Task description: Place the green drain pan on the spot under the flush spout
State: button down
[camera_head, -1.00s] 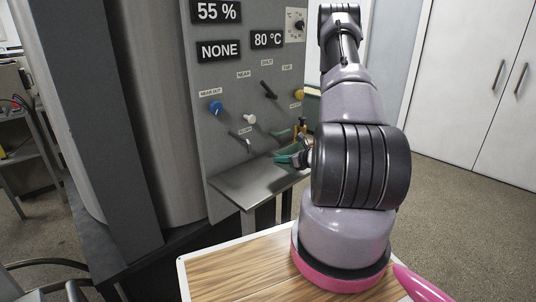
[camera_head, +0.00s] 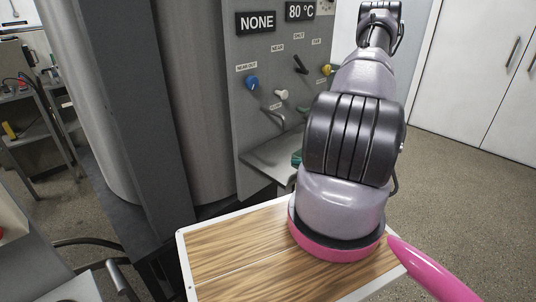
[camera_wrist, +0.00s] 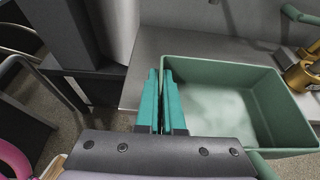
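The green drain pan (camera_wrist: 225,95) is an open rectangular tray, seen from above in the wrist view over the grey shelf; I cannot tell whether it rests on it. My gripper (camera_wrist: 161,90) has two teal fingers close together at the pan's left wall, one inside and one outside, and looks shut on that wall. In the head view my arm hides most of the gripper and pan. A bent pipe spout (camera_head: 273,117) sticks out of the grey panel above the shelf (camera_head: 268,155); the spot beneath cannot be made out.
The panel (camera_head: 262,45) carries a blue knob (camera_head: 251,83), a white knob (camera_head: 281,94) and a black lever (camera_head: 300,64). A brass fitting (camera_wrist: 303,70) stands beside the pan's right side. A large metal cylinder (camera_head: 195,90) stands left of the panel.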

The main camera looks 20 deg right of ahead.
jog(key=w+a, duration=0.1)
jog(key=w, duration=0.4)
jog(key=w+a, duration=0.2)
jog(key=w, duration=0.2)
jog(key=w+a, duration=0.2)
jog(key=w, duration=0.3)
jog(key=shift+w+a, duration=0.15)
jog(key=shift+w, duration=0.3)
jog(key=shift+f, duration=1.75)
jog(key=c, duration=1)
grip_release()
jog(key=shift+f, duration=0.1)
jog(key=shift+c, duration=0.2)
